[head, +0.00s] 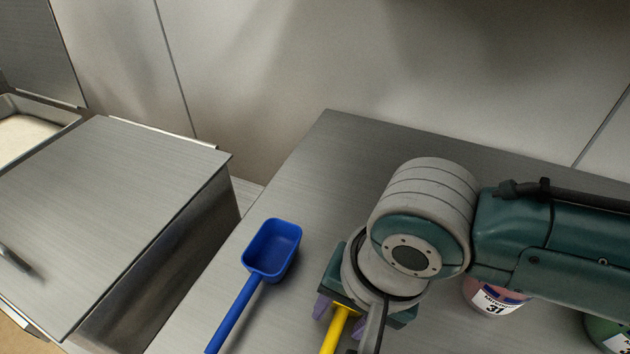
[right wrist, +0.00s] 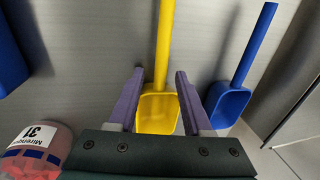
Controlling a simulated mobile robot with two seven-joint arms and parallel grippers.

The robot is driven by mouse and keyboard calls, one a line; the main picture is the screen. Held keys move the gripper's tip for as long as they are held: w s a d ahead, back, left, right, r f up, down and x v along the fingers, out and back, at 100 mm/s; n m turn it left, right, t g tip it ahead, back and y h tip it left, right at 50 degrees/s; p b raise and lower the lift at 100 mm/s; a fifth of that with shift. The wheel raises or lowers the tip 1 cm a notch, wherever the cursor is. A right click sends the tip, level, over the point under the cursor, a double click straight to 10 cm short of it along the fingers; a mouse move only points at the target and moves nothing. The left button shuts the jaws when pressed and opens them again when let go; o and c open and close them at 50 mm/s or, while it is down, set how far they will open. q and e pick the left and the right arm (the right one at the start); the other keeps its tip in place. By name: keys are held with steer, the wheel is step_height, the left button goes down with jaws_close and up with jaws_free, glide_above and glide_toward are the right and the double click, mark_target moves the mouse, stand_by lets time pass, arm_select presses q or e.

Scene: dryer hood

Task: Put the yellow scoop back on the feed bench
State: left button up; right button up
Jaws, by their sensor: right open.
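The yellow scoop (head: 336,330) shows in the head view only as part of its handle, under my right wrist. In the right wrist view, its bowl (right wrist: 158,112) lies between the two purple fingers, and its handle runs up out of the picture. My right gripper (right wrist: 159,100) is open, with one finger on each side of the scoop. I cannot tell whether the fingers touch it. A grey metal bench (head: 325,150) lies under the gripper and scoop. Which surface is the feed bench is not marked. My left gripper is not in view.
A blue scoop (head: 272,250) lies on the bench to the left of my gripper. A red-pink jar labelled 31 (head: 490,297) and a green jar (head: 606,333) stand under my right arm. A lower metal cabinet (head: 110,190) stands left, past a gap.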

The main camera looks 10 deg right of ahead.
steer(key=shift+r, duration=0.15)
steer(key=shift+r, duration=0.35)
steer(key=s+r+n+t+y+p, duration=0.15)
steer(key=s+r+n+p, duration=0.3)
steer(key=r, duration=0.85)
steer(key=s+d+n+h, duration=0.3)
steer(key=s+d, duration=0.3)
steer(key=d, duration=0.5)
steer(key=shift+s+d+r+n+t+b, duration=0.15)
steer(key=shift+s+r+n+t+b, duration=0.2)
steer(key=shift+n, duration=0.3)
